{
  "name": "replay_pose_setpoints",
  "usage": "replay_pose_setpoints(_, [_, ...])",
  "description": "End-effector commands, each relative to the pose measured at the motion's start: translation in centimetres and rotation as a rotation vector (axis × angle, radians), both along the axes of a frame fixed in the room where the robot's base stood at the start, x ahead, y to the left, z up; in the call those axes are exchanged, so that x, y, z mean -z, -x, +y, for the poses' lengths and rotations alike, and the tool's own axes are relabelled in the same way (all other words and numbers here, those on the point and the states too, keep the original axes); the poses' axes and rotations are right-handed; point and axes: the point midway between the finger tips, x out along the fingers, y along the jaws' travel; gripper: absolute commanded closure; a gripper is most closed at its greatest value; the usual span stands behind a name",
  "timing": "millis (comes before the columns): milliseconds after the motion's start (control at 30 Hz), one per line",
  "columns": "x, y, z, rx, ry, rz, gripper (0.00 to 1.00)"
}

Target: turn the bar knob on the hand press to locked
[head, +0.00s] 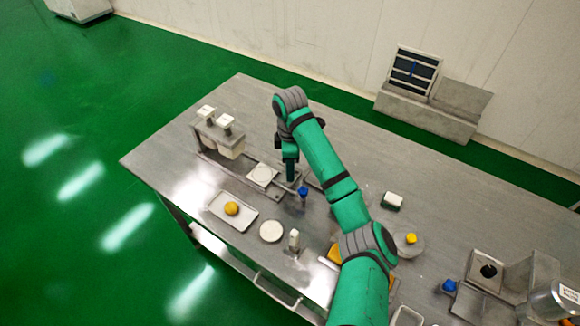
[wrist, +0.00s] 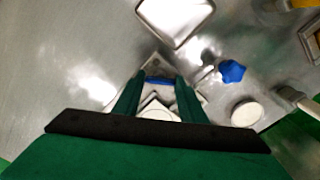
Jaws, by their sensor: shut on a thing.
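The hand press (head: 231,146) stands at the left part of the steel table, with two white-topped posts and a low base running right to a plate with a pale round face (head: 263,176). My gripper (head: 290,180) points down at the right end of this base. In the wrist view my gripper (wrist: 158,84) has its fingers on both sides of a blue bar knob (wrist: 158,80) and is shut on it.
Another blue-topped piece (head: 303,191) stands close right of my gripper. A tray (head: 219,207) with a yellow ball, a white disc (head: 271,231) and a small upright piece (head: 294,239) lie nearer. A white-topped block (head: 392,200) lies right of my arm.

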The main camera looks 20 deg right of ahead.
Motion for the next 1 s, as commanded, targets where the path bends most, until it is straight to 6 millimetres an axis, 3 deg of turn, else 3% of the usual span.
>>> replay_pose_setpoints(500, [-0.04,-0.01,-0.01,0.44,0.0,0.0,0.85])
replay_pose_setpoints(1000, [-0.05,0.01,-0.03,0.619,0.0,0.0,0.85])
